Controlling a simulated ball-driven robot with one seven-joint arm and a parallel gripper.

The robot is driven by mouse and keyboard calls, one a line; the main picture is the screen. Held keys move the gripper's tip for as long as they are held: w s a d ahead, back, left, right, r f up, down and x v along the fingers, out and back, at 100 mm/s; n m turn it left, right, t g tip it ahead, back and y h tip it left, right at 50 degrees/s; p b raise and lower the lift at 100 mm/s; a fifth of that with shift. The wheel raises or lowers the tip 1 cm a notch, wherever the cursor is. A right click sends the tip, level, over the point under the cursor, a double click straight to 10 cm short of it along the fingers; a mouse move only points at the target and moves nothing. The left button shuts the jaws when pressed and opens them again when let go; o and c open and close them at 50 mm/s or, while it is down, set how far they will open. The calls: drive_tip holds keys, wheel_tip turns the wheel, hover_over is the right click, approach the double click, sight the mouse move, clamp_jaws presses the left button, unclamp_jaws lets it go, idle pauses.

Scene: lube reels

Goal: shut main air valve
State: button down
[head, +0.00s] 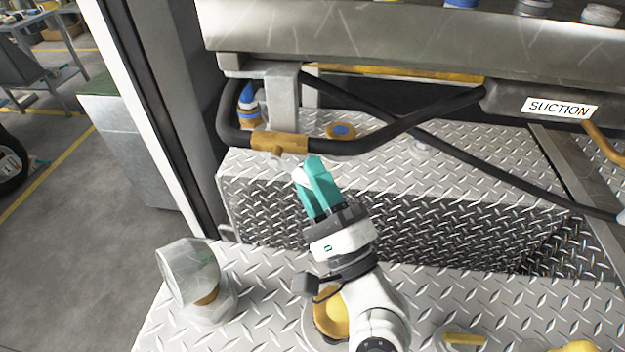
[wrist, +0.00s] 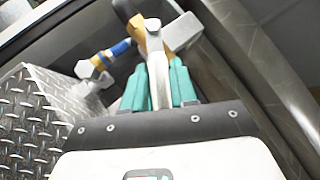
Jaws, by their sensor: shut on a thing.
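A brass valve body (head: 279,143) sits in the black pipe below the grey frame in the head view; it also shows in the wrist view (wrist: 138,28). A pale grey lever handle (wrist: 155,58) runs from the valve down between my gripper's teal fingers. In the head view only a pale bit of the handle (head: 299,175) shows beside the fingers. My gripper (head: 312,172) is just below the valve, shut on the handle; in the wrist view the fingers (wrist: 158,84) flank it. The handle's gripped end is partly hidden by the fingers.
The black pipe (head: 395,133) runs right towards a "SUCTION" label (head: 559,107). A blue-banded brass fitting (head: 247,101) stands behind the pipe's left bend. A grey post (head: 160,110) rises at left. Diamond plate (head: 500,310) lies below, with a pale translucent fitting (head: 192,272) on it.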

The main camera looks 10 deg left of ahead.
drive_tip(key=shift+f, duration=0.1)
drive_tip(key=c, duration=1)
unclamp_jaws()
drive_tip(key=shift+s+d+f+b, duration=0.25)
drive_tip(key=shift+s+f+b, duration=0.05)
drive_tip(key=shift+b, duration=0.05)
drive_tip(key=shift+b+v, duration=2.85)
drive_tip(key=shift+v, duration=2.15)
drive_tip(key=shift+r, duration=0.1)
drive_tip(key=shift+c, duration=0.2)
